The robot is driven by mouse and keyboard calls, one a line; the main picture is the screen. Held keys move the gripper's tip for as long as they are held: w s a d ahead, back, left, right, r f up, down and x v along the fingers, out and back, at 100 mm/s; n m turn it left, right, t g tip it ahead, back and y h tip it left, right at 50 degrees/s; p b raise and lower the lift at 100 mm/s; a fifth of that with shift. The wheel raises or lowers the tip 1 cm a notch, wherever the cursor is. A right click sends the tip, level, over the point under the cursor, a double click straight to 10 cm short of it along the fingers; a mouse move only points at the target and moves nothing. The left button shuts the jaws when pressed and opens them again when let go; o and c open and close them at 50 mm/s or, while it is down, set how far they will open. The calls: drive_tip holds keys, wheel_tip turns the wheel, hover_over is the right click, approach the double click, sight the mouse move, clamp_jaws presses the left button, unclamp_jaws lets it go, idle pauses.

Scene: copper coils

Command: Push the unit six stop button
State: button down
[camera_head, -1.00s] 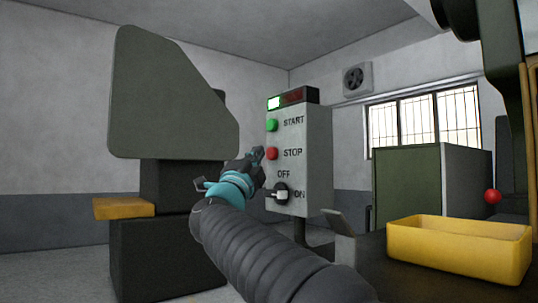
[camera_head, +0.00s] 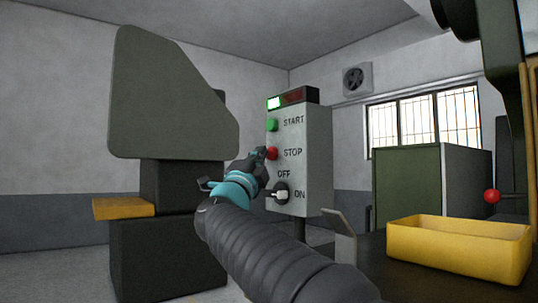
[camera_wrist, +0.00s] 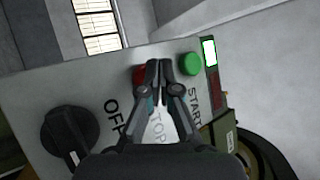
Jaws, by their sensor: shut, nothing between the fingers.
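The control box (camera_head: 312,170) is pale grey and stands on a post. Its red stop button (camera_head: 272,154) sits beside the STOP label, below the green start button (camera_head: 272,125). My gripper (camera_head: 262,152) is shut and empty, its tips right at the left edge of the red button. In the wrist view the shut fingertips (camera_wrist: 159,64) partly cover the red stop button (camera_wrist: 139,73), and the green button (camera_wrist: 190,63) is to their right. I cannot tell whether the tips touch the red button.
A black OFF/ON knob (camera_head: 281,193) is below the stop button. A grey machine (camera_head: 170,95) with a yellow ledge (camera_head: 124,208) stands to the left. A yellow bin (camera_head: 460,250) sits on a dark surface at right, near a red ball knob (camera_head: 491,196).

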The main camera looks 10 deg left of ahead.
drive_tip(key=shift+w+d, duration=0.35)
idle(1.1)
drive_tip(key=shift+s+a, duration=0.6)
drive_tip(key=shift+s, duration=0.05)
drive_tip(key=shift+s, duration=0.1)
drive_tip(key=shift+s+a, duration=1.6)
drive_tip(key=shift+s, duration=0.25)
